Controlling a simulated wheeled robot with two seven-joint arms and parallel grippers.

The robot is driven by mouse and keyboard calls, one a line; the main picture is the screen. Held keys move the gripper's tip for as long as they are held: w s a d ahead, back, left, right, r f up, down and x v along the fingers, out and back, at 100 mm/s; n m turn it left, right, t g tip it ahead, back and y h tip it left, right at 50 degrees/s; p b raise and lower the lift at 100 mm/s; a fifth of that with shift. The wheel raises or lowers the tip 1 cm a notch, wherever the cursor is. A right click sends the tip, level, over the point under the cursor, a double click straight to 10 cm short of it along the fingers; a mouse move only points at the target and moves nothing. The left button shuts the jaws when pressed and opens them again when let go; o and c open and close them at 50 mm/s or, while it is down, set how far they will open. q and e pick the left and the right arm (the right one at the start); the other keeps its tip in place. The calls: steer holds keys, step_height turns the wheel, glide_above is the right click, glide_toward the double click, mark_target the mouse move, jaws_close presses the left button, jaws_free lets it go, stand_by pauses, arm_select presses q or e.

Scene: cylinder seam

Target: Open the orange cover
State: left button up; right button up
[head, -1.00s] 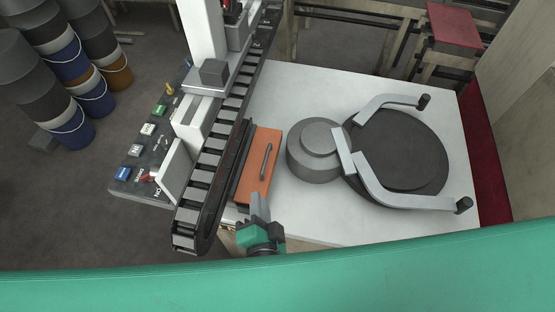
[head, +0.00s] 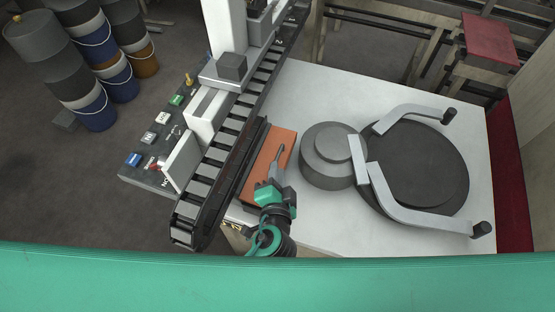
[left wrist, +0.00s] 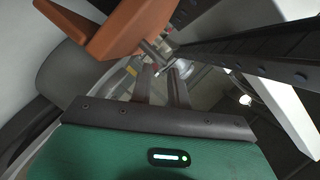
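The orange cover (head: 264,161) lies beside the dark conveyor-like track, on the white table's left side. It also shows in the left wrist view (left wrist: 125,22), at the upper left. A slim grey handle (head: 281,153) stands on its top; its lower end is close to my gripper and partly hidden. My left gripper (head: 273,177) is over the cover's near part, fingertips by the handle. In the left wrist view its two fingers (left wrist: 162,80) stand apart with a gap between them. I cannot tell whether they touch the handle. My right gripper is not in view.
The track (head: 215,170) runs along the cover's left side, with a button panel (head: 155,150) beyond. A grey stepped cylinder (head: 328,157) and a dark round disc with grey arms (head: 420,165) stand close on the right. The white table (head: 350,85) is clear at the back.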

arm_select(q)
steer(key=shift+x, duration=2.1)
jaws_close()
